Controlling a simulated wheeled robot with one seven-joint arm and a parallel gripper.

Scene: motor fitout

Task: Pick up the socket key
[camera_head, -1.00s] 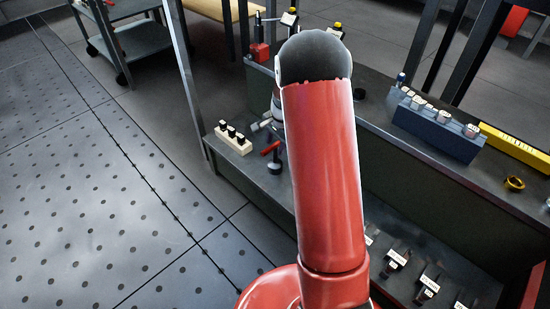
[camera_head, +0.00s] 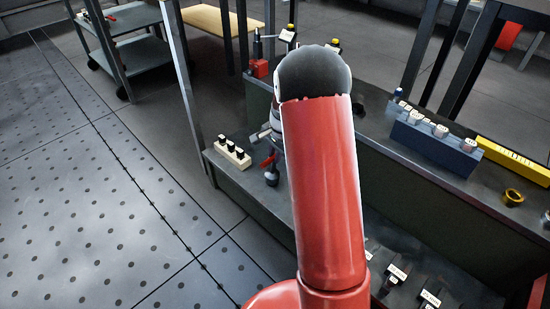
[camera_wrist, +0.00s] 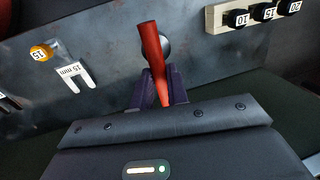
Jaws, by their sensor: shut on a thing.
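The socket key (camera_wrist: 151,48) has a red bar handle, which stands up between the dark purple fingers of my gripper (camera_wrist: 159,90) in the wrist view. My gripper is shut on it. A round silver part shows just behind the handle. In the head view the socket key (camera_head: 268,161) shows as a small red bar above a dark round end, just left of my red arm, over the low bench shelf. My arm hides most of my gripper there. I cannot tell whether the key's lower end touches the shelf.
A pale block with black numbered sockets (camera_wrist: 219,22) lies to the right of the key; it also stands at the shelf's left end in the head view (camera_head: 220,149). An orange piece marked 15 (camera_wrist: 40,52) and a white forked tag (camera_wrist: 72,72) lie left. A blue rack (camera_head: 436,146) stands on the upper bench.

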